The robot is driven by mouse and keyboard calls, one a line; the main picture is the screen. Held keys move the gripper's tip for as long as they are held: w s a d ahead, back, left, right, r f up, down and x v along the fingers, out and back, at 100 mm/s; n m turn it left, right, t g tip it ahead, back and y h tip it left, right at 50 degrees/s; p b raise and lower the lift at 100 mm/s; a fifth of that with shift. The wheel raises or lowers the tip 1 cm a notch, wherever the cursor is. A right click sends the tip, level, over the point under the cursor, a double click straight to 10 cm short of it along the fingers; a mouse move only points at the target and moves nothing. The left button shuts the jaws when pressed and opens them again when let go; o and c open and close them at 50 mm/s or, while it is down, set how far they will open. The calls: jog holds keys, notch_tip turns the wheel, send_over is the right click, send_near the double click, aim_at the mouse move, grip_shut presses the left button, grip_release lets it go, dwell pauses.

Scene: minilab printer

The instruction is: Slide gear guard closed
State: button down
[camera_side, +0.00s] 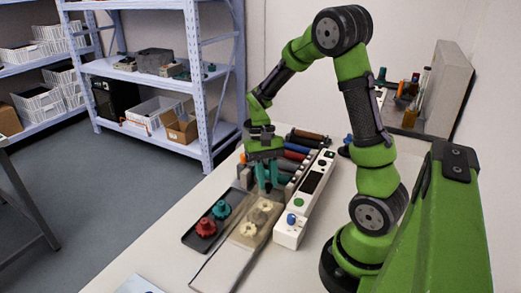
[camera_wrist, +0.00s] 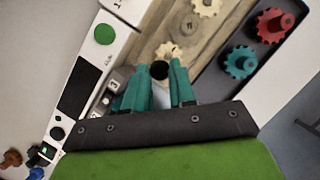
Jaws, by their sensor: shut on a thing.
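My gripper (camera_side: 266,186) with teal fingers stands over the far end of the gear tray (camera_side: 229,245). In the wrist view my gripper (camera_wrist: 162,75) is closed around a black round knob (camera_wrist: 160,70), which I take to be the gear guard's handle. The guard's panel is hard to make out. Two cream gears lie in the tray: one (camera_wrist: 168,52) sits just beyond the fingertips, the other (camera_wrist: 207,6) farther off. Both show in the side view, the nearer one (camera_side: 248,229) and the farther one (camera_side: 265,205). The fingers hide the tray's far end.
A dark tray (camera_side: 188,240) with a red gear (camera_side: 206,228) and a teal gear (camera_side: 221,210) lies to the left. A white control box (camera_side: 291,232) with a screen and buttons stands close on the right. Several coloured cylinders (camera_side: 308,136) lie behind.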

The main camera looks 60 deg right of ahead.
jog(key=shift+d, duration=0.4)
jog(key=c, duration=1.3)
grip_release()
jog(key=shift+c, duration=0.2)
jog(key=o, duration=0.4)
jog(key=shift+a, duration=0.15)
jog(key=v, duration=1.7)
